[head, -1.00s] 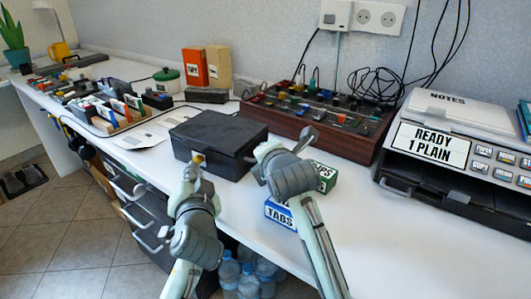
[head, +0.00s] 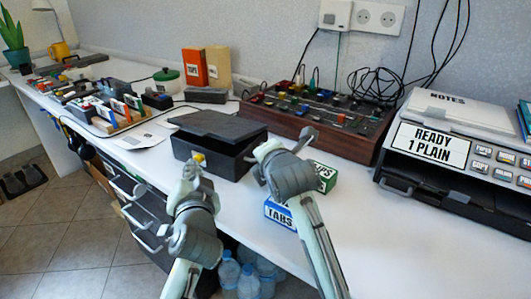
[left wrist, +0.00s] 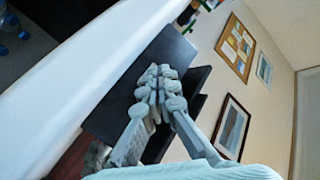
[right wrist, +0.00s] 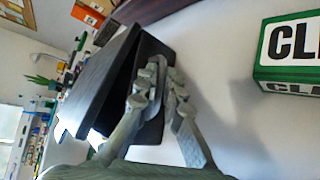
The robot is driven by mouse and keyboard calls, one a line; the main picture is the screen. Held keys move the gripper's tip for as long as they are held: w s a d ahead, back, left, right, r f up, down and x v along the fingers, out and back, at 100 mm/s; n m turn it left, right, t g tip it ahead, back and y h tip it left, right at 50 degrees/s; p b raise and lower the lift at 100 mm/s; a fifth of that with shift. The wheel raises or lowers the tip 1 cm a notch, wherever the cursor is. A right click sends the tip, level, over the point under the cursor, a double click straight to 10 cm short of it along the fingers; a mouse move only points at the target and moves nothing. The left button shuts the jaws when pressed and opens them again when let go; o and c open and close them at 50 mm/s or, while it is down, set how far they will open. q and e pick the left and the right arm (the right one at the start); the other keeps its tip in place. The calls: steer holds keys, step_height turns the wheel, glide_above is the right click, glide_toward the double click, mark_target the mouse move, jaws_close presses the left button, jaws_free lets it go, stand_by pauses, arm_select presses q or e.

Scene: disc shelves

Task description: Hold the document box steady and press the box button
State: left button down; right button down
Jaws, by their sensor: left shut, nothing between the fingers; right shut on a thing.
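The black document box (head: 212,160) stands on the white desk, its lid (head: 222,126) raised a little with a dark gap below it. A small yellow button (head: 198,157) shows on its front. My left gripper (head: 190,170) is shut and empty just in front of and below the button; its shut fingers also show before the box in the left wrist view (left wrist: 158,80). My right gripper (head: 262,158) is shut on the right side of the box; in the right wrist view (right wrist: 160,84) its fingers meet at the box edge, partly hiding the grip.
A green and a blue label box (head: 280,212) stand right of the box, close to my right arm. A wooden control panel (head: 315,127) with cables is behind, and a printer-like machine (head: 450,160) is at right. White paper (head: 140,139) lies left of the box.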

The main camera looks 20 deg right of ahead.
arm_select(q)
steer(key=shift+s+a+f, duration=0.3)
steer(key=shift+s+f, duration=0.15)
steer(key=s+a, duration=0.3)
steer(key=a, duration=0.1)
steer(key=shift+s+r, duration=0.15)
steer(key=shift+r, duration=0.1)
arm_select(e)
steer(key=c, duration=1.6)
jaws_free()
steer(key=shift+s, duration=0.1)
